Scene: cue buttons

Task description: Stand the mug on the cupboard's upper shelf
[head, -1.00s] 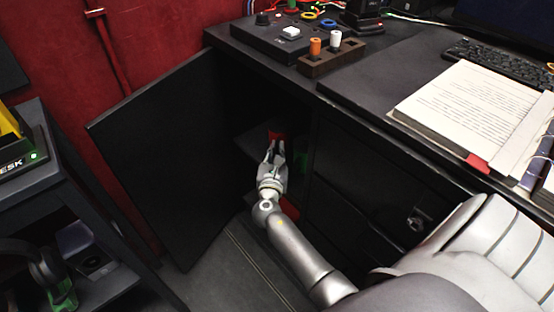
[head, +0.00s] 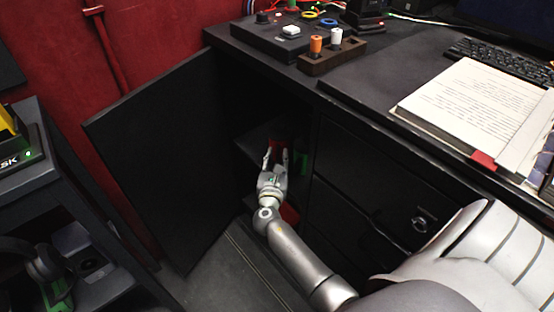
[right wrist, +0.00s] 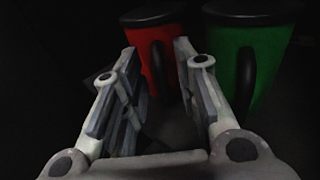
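A red mug (head: 278,146) with a dark rim stands upright inside the cupboard at the upper shelf (head: 252,141); it also shows in the right wrist view (right wrist: 148,42), its dark handle facing me. My right gripper (head: 277,155) is open in front of it, and in the right wrist view (right wrist: 156,48) the handle shows between the spread fingertips. I see no grip on it. A green mug (right wrist: 248,58) stands just right of the red one, and part of it shows in the head view (head: 302,161). My left gripper is not in view.
The cupboard door (head: 160,160) stands wide open on the left. Another red thing (head: 290,214) shows low in the cupboard, partly behind my arm. Drawers (head: 365,185) flank the opening on the right. The desk above carries a button box (head: 270,38) and an open book (head: 475,110).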

